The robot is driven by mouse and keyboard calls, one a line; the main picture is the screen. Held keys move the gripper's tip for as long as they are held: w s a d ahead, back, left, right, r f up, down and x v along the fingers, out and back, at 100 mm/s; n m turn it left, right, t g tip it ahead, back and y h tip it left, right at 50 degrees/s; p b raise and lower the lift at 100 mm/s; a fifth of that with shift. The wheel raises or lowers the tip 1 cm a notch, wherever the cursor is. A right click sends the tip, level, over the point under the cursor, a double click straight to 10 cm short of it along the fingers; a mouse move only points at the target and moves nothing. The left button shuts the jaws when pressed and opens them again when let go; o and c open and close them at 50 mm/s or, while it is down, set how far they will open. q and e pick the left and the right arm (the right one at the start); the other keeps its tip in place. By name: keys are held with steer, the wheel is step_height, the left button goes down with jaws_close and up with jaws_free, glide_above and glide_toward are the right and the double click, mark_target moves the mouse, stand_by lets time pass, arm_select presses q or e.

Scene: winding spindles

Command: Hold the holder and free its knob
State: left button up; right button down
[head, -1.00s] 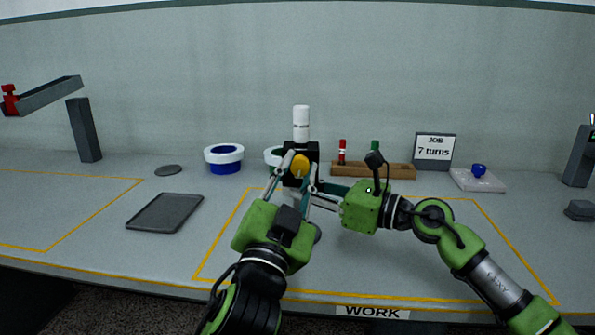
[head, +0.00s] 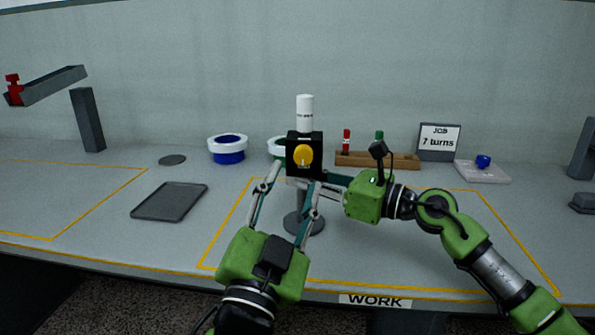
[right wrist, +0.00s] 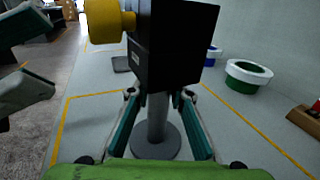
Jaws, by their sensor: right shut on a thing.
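The holder is a black box (head: 318,150) on a grey post with a round base (head: 292,222), and a white cylinder (head: 305,115) stands on top. Its round yellow knob (head: 303,155) faces me; the right wrist view shows it sticking out from the box (right wrist: 105,22). My right gripper (right wrist: 157,97) is shut on the grey post (right wrist: 157,118) just below the box. My left gripper (head: 294,180) is open and empty, its fingers spread in front of and below the knob, apart from it. Parts of it show at the left of the right wrist view.
Behind stand a blue-and-white ring (head: 228,149), a partly hidden green-and-white ring (head: 276,149), and a wooden rack (head: 390,161) with red and green pieces. A sign (head: 438,140) reads "JOB 7 turns". A dark tray (head: 169,201) lies left. The right front table is clear.

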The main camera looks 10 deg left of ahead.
arm_select(q)
steer(key=shift+s+a+f, duration=0.1)
steer(key=shift+s, duration=0.35)
arm_select(e)
steer(key=shift+f, duration=0.45)
steer(key=c, duration=1.8)
jaws_free()
arm_select(q)
steer(key=shift+w, duration=0.1)
arm_select(e)
steer(key=shift+o, duration=0.2)
steer(key=shift+r, duration=0.2)
steer(key=shift+r, duration=0.1)
